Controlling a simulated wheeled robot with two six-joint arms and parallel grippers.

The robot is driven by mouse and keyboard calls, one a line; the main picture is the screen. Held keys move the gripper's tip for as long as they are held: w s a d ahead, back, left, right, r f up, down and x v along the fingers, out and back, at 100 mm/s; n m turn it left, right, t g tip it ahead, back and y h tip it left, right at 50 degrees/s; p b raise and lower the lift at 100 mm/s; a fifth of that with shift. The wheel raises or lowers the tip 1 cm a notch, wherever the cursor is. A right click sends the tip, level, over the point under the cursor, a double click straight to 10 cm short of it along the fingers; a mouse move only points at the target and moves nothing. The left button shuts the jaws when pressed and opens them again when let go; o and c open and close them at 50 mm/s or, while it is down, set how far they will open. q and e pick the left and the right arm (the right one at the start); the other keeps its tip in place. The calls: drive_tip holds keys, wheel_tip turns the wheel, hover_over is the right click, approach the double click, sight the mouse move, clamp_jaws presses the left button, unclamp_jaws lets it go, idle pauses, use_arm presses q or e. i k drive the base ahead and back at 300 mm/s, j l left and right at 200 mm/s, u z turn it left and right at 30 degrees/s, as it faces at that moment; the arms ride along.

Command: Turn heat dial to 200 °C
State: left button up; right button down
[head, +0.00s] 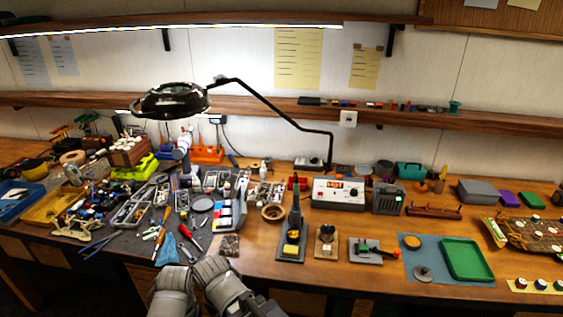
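A white control unit (338,193) with a small lit red display (335,184) stands at the back middle of the bench. Small dark controls show on its front, but they are too small to tell which one is the heat dial or where it points. The digits on the display cannot be read with certainty. Grey links of my arms show at the bottom edge, well in front of the unit and apart from it. I cannot make out either gripper's fingers.
A soldering iron stand (291,243) and a small wooden-topped stand (326,240) stand in front of the unit. A grey box (388,201) is at its right. A magnifier lamp (170,101) hangs over the cluttered left side. A green tray (467,260) lies at the right.

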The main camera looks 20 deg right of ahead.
sight(354, 192)
drive_tip(key=z, duration=1.35)
